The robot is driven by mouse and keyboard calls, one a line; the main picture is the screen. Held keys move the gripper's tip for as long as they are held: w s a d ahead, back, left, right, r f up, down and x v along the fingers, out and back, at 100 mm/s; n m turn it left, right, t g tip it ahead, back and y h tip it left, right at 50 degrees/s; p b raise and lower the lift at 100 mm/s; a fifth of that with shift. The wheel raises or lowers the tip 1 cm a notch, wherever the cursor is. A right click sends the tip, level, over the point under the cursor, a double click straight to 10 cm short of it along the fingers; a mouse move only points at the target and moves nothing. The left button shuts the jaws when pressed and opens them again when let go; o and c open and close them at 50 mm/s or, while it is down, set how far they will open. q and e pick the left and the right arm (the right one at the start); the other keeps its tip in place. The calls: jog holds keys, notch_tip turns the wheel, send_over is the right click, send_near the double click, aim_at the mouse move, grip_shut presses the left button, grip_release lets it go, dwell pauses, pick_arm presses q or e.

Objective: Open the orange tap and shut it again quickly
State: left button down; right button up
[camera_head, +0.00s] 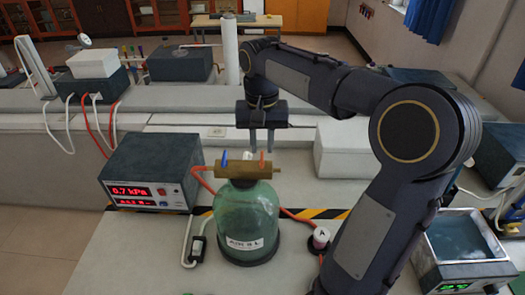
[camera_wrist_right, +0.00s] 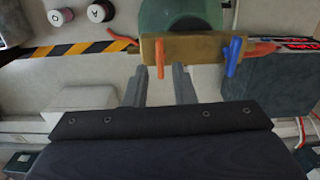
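The orange tap (camera_head: 262,160) is a small upright handle on a brass bar (camera_head: 247,171) atop a green glass bottle (camera_head: 246,219). A blue tap (camera_head: 224,160) stands on the same bar to its left. My right gripper (camera_head: 262,151) points down just above the orange tap, its two fingers apart. In the right wrist view, the orange tap (camera_wrist_right: 160,58) shows between the fingertips (camera_wrist_right: 160,72), with gaps on both sides. The blue tap (camera_wrist_right: 233,57) is outside the fingers. I cannot tell whether the fingers overlap the handle in height. My left gripper is not in view.
A small white cap marked A (camera_head: 321,237) is at the right. A water bath (camera_head: 462,240) stands at far right. A white box (camera_head: 342,149) is behind.

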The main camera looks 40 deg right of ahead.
jog(key=shift+r, duration=2.85)
jog(key=s+a+r, duration=0.2)
jog(key=s+a, duration=0.6)
jog(key=s, duration=0.2)
jog(key=shift+a, duration=0.25)
grip_shut()
jog(key=shift+b, duration=0.3)
